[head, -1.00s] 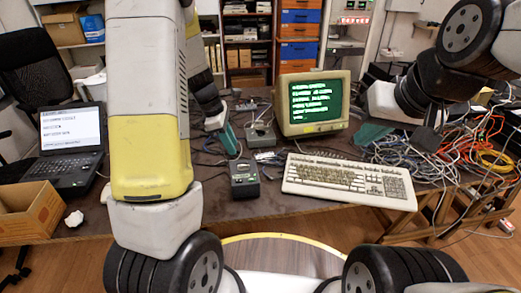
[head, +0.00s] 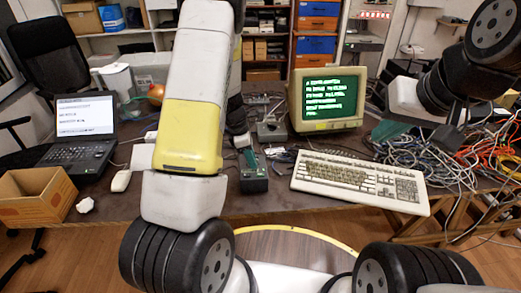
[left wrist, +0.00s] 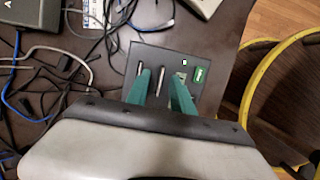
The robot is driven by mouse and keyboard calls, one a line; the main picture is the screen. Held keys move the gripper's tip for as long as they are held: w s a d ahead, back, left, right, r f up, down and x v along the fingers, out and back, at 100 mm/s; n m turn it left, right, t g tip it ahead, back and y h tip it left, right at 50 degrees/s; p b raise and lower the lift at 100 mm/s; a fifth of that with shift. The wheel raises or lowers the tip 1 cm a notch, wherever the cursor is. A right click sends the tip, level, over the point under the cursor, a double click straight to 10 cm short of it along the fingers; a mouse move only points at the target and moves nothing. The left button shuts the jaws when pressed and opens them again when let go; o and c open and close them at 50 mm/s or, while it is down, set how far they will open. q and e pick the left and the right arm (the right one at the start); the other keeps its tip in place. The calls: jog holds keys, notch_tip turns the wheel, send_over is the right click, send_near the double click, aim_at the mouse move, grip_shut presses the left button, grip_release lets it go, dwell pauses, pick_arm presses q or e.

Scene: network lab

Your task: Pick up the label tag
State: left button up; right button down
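My left gripper (left wrist: 160,77) is open over a dark box-shaped device (left wrist: 172,60) on the table, with its two teal fingers apart. A thin pale strip (left wrist: 161,82) shows between the fingers, on or above the device's top. It may be the label tag, but I cannot tell for sure. The device has a small green display (left wrist: 200,74) to the right of the fingers. In the head view the left gripper (head: 248,158) hangs over the same device (head: 254,183), partly hiding it. My right gripper (head: 388,130) is at the right, above cables; its opening is unclear.
A beige keyboard (head: 358,181) lies right of the device, with a green-text monitor (head: 326,97) behind it. A laptop (head: 82,130), a mouse (head: 121,181) and a cardboard box (head: 38,195) are at the left. Tangled cables (head: 440,160) cover the right side.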

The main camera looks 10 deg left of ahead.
pick_arm(q)
grip_shut()
jog(key=shift+r, duration=0.15)
jog(key=shift+r, duration=0.45)
notch_tip(320, 180, up, 2)
jog(key=shift+r, duration=0.15)
jog(key=shift+s+r, duration=0.15)
jog(key=shift+s, duration=0.5)
jog(key=s+r, duration=0.3)
jog(key=s, duration=0.4)
jog(key=s+r, duration=0.2)
jog(key=s, duration=0.5)
jog(key=shift+s+d+r, duration=0.2)
jog(key=shift+s+r, duration=0.15)
jog(key=shift+r, duration=0.05)
